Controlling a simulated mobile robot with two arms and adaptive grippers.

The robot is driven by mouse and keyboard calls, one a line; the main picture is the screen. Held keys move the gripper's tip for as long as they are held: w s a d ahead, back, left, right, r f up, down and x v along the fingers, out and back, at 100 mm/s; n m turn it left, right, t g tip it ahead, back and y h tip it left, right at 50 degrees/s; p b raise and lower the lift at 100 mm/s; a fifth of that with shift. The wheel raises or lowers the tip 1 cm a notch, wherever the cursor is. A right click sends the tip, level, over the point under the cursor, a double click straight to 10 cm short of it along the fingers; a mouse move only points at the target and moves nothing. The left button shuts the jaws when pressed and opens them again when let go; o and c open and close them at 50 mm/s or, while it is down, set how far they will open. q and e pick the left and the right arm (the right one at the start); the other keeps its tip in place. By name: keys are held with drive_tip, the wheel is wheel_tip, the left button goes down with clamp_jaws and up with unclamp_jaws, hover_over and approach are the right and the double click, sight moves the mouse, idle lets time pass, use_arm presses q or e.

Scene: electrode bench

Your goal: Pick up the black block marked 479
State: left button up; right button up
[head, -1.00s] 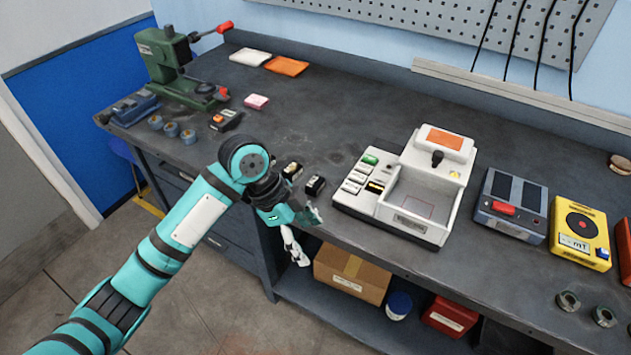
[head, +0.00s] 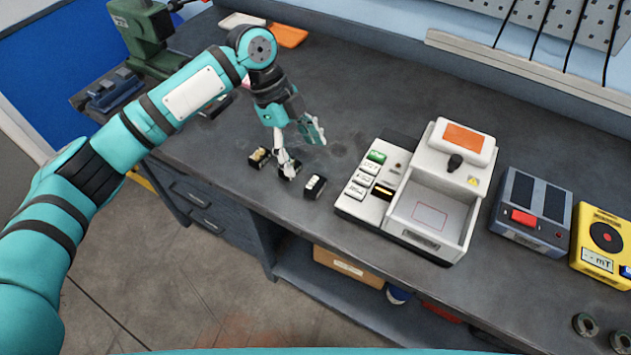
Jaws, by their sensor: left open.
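Three small black blocks lie in a row near the front edge of the bench: a left block (head: 259,158), a middle block (head: 290,170) and a right block (head: 314,187). Their markings are too small to read, so I cannot tell which is 479. My left gripper (head: 302,150) is open and empty. It hangs above the row, with one finger in front of the middle block and partly hiding it. The other finger is to the right, over the bench. I cannot tell whether it touches a block. My right gripper is out of view.
A white device (head: 440,185) with a recessed tray stands right of the blocks. Beyond it are a grey box with a red button (head: 530,212) and a yellow meter (head: 604,240). A green press (head: 145,35) stands at the back left.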

sight(317, 185)
use_arm(q)
drive_tip(key=x, duration=0.3)
drive_tip(key=shift+d+f+p, duration=0.1)
drive_tip(key=shift+f+p, duration=0.15)
drive_tip(key=shift+p, duration=0.05)
drive_tip(key=shift+s+d+f, duration=0.15)
drive_tip(key=shift+f, duration=0.15)
drive_tip(key=p+x, duration=0.1)
drive_tip(key=x, duration=0.2)
drive_tip(key=shift+s+d+f+p, duration=0.15)
drive_tip(key=shift+d+f+p, duration=0.05)
drive_tip(key=shift+f+p, duration=0.1)
drive_tip(key=shift+d+f, duration=0.1)
drive_tip(key=shift+f, duration=0.15)
drive_tip(key=shift+c, duration=0.4)
drive_tip(key=c, duration=1.4)
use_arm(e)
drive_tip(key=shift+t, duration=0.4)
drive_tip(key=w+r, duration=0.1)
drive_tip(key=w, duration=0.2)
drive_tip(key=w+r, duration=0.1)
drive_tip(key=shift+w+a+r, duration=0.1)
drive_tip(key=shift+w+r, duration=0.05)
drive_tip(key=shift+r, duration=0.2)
use_arm(q)
drive_tip(key=shift+r, duration=0.15)
